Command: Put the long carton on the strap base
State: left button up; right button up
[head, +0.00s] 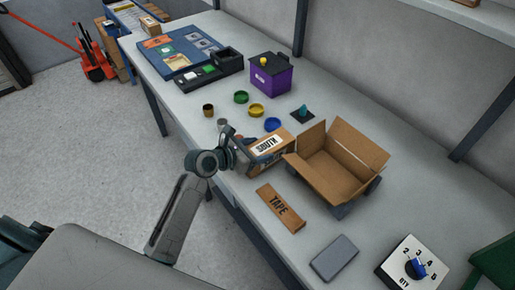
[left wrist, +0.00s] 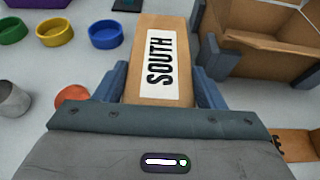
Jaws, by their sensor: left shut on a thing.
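A brown carton with a white SOUTH label (head: 277,152) is at the middle of the bench, just left of the open box. It also shows in the left wrist view (left wrist: 147,104), between the fingers. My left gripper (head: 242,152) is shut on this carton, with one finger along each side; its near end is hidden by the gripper. I cannot tell whether the carton touches the bench. No part is plainly marked as the strap base; a flat brown piece marked TAPE (head: 280,207) lies in front of the carton. My right gripper is not in view.
An open brown box (head: 338,168) with grey corner blocks stands close right of the carton. Green, yellow and blue rings (head: 272,124) and a purple box (head: 271,77) are behind. A grey block (head: 334,258) and a QTY dial box (head: 411,265) are at the front right.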

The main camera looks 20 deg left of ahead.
pick_arm(q)
jog(key=o, duration=1.2)
